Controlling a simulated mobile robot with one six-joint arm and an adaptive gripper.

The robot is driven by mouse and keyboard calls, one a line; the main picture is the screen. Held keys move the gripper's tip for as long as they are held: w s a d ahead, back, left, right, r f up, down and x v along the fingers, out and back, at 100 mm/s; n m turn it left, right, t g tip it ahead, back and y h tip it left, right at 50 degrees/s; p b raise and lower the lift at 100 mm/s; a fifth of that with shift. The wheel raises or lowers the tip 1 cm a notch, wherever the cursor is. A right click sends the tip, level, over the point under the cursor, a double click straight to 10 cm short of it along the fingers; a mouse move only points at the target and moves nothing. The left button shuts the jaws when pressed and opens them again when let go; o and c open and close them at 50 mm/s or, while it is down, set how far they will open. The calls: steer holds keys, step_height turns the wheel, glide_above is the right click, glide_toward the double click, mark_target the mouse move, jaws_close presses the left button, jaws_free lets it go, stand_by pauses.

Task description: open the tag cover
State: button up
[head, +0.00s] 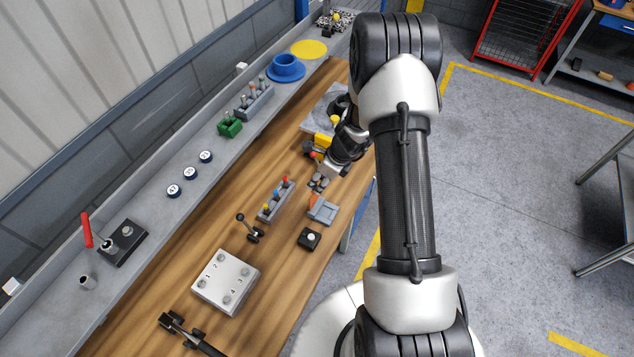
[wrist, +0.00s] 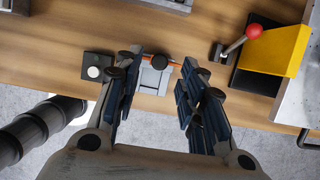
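A small grey fixture (head: 323,211) with a thin orange piece (head: 313,200) at its edge sits on the wooden bench; it is probably the one with the tag cover. In the wrist view the grey fixture (wrist: 154,78) lies between and beyond my fingers, with the orange piece running along its upper edge. I cannot tell from these views whether its cover is open or closed. My gripper (wrist: 160,66) is open, its two fingers wide apart with nothing between the pads. In the head view my gripper (head: 319,182) hangs just beyond the fixture, apparently above the bench.
A black box with a white button (head: 310,238) stands beside the fixture. A rack of coloured levers (head: 274,200), a black lever (head: 251,228) and a numbered plate (head: 226,282) are nearby. In the wrist view a yellow block and red-knobbed lever (wrist: 254,33) stand at right.

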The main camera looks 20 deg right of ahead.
steer(key=v, duration=0.9)
steer(key=s+a+r+n+b, duration=0.8)
steer(key=a+n+b, duration=0.35)
steer(key=n, duration=0.25)
steer(key=s+f+n+h+b, duration=0.1)
steer(key=s+n+b, duration=0.5)
steer(key=s+n, duration=0.1)
steer(key=s+a+f+n+t+h+b, duration=0.1)
steer(key=s+f+n+b, duration=0.1)
steer(key=s+n+b, duration=0.4)
steer(key=s+n, duration=0.1)
steer(key=s, duration=0.3)
steer(key=shift+a+f+h, duration=0.3)
